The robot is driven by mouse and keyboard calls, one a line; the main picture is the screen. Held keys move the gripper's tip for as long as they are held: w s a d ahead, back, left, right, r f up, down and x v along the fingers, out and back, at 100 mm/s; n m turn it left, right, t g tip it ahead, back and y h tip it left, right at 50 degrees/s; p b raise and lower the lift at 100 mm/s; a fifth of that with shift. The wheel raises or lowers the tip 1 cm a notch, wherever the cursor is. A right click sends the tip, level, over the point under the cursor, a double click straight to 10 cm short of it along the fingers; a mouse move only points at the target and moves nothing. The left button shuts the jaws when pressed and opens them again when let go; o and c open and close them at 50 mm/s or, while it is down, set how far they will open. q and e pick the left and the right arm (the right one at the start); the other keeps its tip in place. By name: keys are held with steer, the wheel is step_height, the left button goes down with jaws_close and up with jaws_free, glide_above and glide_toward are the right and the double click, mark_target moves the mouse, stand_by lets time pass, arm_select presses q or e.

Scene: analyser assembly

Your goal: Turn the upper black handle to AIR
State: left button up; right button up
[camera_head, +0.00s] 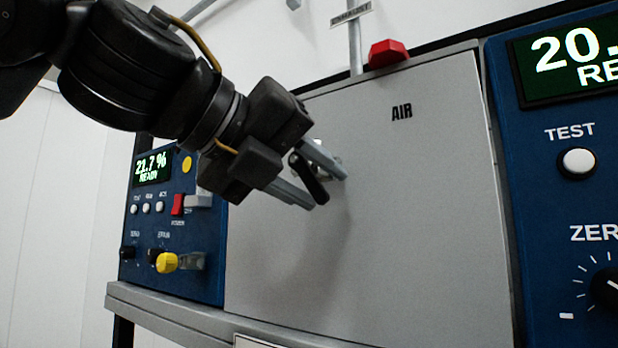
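My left gripper (322,188) reaches in from the upper left. Its two grey fingers are apart, one above and one below the handle, with the handle between them. I cannot tell whether either finger touches it. My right gripper is not in view.
A blue unit (212,270) with a small display, red switch and yellow knob (166,262) stands left of the panel. Another blue unit (500,100) with a TEST button (577,162) stands right. A red part (387,53) and a vertical pipe (355,45) are above. The panel's lower right is clear.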

arm_select(q)
steer(key=b+v, duration=0.2)
steer(key=v, duration=0.8)
steer(key=shift+s+a, duration=0.25)
steer(key=shift+a, duration=0.05)
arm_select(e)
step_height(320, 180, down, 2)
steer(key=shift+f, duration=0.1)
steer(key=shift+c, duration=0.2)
